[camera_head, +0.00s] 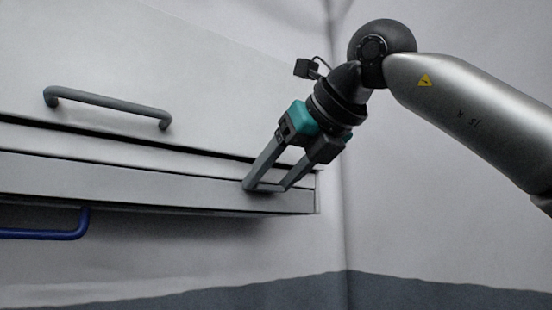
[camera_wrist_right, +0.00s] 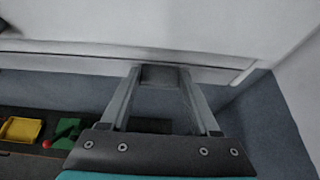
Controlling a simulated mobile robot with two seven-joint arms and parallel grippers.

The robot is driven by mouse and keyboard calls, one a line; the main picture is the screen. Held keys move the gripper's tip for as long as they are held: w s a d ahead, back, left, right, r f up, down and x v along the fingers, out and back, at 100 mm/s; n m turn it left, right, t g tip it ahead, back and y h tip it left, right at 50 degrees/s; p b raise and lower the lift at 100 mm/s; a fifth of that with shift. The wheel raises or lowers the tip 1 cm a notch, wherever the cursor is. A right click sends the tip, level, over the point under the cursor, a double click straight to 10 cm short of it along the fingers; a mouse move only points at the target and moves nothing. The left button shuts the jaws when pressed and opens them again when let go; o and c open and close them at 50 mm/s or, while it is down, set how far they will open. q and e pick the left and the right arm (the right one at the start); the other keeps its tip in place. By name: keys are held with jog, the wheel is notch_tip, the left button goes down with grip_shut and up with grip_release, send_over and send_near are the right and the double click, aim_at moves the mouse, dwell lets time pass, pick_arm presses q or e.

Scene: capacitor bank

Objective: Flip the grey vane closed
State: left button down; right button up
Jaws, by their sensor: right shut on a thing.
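A wide light-grey panel with a dark grey bar handle (camera_head: 107,106) fills the upper left of the head view. I take this to be the grey vane (camera_head: 200,75). A narrow grey front strip (camera_head: 120,188) runs below it, with a dark gap between. My right gripper (camera_head: 267,187) is at the right end of this strip, its fingers pointing down-left. Its fingers are apart with a small grey piece (camera_wrist_right: 160,76) between the tips, beside the panel edge in the wrist view. What that piece belongs to is unclear. My left gripper is not in view.
A blue bar handle (camera_head: 45,234) sits below the strip at the left. The wrist view shows a yellow tray (camera_wrist_right: 20,130), a green item (camera_wrist_right: 68,131) and a small red ball (camera_wrist_right: 46,144) lower left. Plain wall (camera_head: 440,200) and open space lie to the right.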

jog(key=shift+r, duration=0.2)
jog(key=o, duration=1.4)
jog(key=shift+f, duration=0.1)
jog(key=shift+c, duration=0.2)
jog(key=b+v, duration=0.1)
jog(key=v, duration=1.4)
jog(key=shift+b, duration=0.35)
